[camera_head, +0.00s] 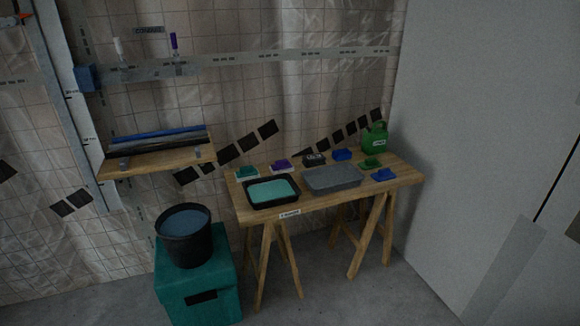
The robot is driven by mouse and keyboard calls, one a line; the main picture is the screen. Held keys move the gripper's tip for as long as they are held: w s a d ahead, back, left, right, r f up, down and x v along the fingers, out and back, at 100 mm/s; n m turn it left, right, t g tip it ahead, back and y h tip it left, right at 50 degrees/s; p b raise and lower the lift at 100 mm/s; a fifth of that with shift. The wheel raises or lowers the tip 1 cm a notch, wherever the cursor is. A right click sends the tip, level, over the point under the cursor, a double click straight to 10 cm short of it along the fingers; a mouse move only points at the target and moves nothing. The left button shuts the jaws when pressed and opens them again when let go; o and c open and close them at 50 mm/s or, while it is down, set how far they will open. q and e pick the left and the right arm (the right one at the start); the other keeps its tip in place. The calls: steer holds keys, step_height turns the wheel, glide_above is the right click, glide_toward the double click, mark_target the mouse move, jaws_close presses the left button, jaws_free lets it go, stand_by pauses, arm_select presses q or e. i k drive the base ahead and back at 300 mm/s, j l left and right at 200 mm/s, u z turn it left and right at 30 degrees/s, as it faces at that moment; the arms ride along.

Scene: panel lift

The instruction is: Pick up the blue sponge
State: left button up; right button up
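Two small blue blocks lie on the wooden trestle table. One blue block (342,155) is at the back edge, left of the green can. The other blue block (383,174) is near the front right, on what looks like a darker base. They are too small to tell which is the sponge. Neither of my grippers is in view.
The wooden table (408,173) also holds a black tray (272,204) with teal content, a grey tray (333,179), a green can (375,138), and green, purple and dark blocks. A black bucket (184,247) stands on a teal box (205,290) left. A white wall (480,130) is right.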

mark_target(343, 154)
steer(key=z, duration=1.5)
steer(key=i+j, duration=0.2)
steer(key=j, duration=0.15)
steer(key=i+j+z, duration=0.1)
steer(key=j, duration=0.25)
steer(key=i+j, duration=0.3)
steer(key=i+j+z, duration=0.05)
steer(key=j, duration=0.05)
